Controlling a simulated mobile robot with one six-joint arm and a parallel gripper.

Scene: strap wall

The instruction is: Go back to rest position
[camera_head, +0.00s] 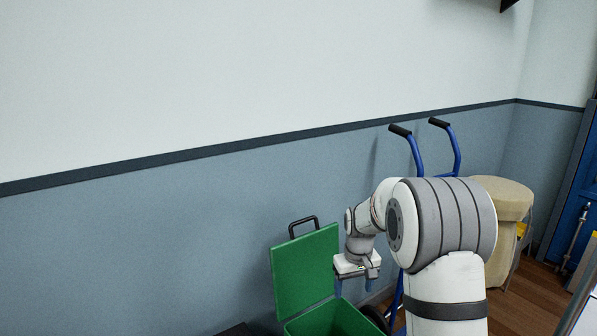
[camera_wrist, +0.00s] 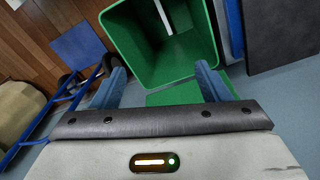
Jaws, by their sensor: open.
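My gripper (camera_head: 354,284) is open and points down over a green bin (camera_head: 335,318) in the head view. Its two blue fingers stand wide apart in the wrist view (camera_wrist: 160,85), with nothing between them but the view into the bin. The bin's green lid (camera_head: 304,268) is swung up against the wall, with a black handle at its top. In the wrist view the green bin (camera_wrist: 206,62) is open, and a pale strip-like item (camera_wrist: 164,16) shows inside it.
A blue hand truck (camera_head: 457,152) with black grips stands behind my arm. A beige padded item (camera_head: 502,196) and a blue door or cabinet (camera_head: 577,215) are at the right. The blue-grey wall (camera_head: 130,250) is close behind the bin. A dark flat panel (camera_wrist: 283,35) lies beside the bin.

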